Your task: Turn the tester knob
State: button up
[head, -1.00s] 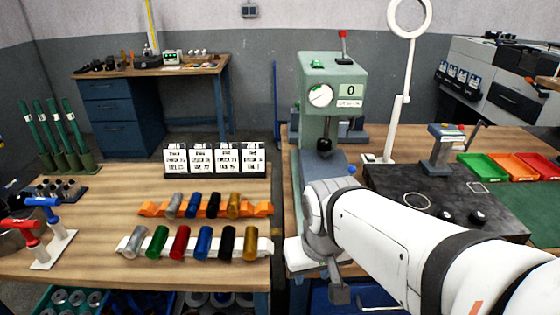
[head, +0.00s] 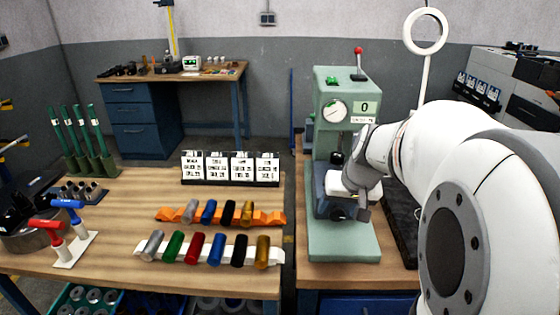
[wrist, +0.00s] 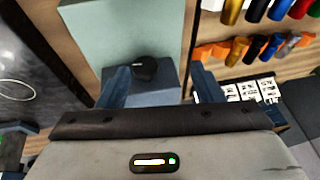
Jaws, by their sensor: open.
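The tester (head: 342,84) is a green press-like machine with a round dial, a display reading 0 and a red-topped lever. Its black knob (head: 338,213) sits low on the front of a dark blue block, above the green base (head: 343,245). In the wrist view the knob (wrist: 145,68) lies between the two blue fingers, left of their middle. My gripper (wrist: 158,78) is open with nothing held. In the head view its pale body is in front of the tester's lower part and hides some of it. I cannot tell whether a finger touches the knob.
On the left bench, coloured cylinders lie on an orange rack (head: 164,215) and a white rack (head: 143,251), with a card stand (head: 230,181) behind. A dark plate (head: 402,215) is right of the tester, partly behind my arm. A white ring lamp (head: 441,32) stands behind.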

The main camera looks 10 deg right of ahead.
aim_at(342, 212)
jog(key=shift+m+t, duration=0.3)
jog(key=w+d+f, duration=0.1)
jog(key=f, duration=0.1)
jog(key=w+d+f, duration=0.1)
jog(key=w+f, duration=0.1)
jog(key=w+d+f, duration=0.1)
jog(key=w+f, duration=0.1)
jog(key=shift+f, duration=0.25)
jog(key=shift+c, duration=0.4)
jog(key=c, duration=0.9)
jog(key=shift+o, duration=0.2)
jog(key=f+b, duration=0.1)
jog(key=b, duration=0.2)
jog(key=shift+d+y, duration=0.15)
jog(key=shift+y, duration=0.25)
jog(key=y+b, duration=0.1)
jog(key=b, duration=0.3)
jog(key=shift+d+r+m+t+y, duration=0.1)
jog(key=shift+m+t+y, duration=0.2)
jog(key=shift+t, duration=0.1)
jog(key=shift+r+y+b, duration=0.25)
jog(key=shift+y+b, duration=0.05)
jog(key=shift+b, duration=0.25)
jog(key=shift+r, duration=0.1)
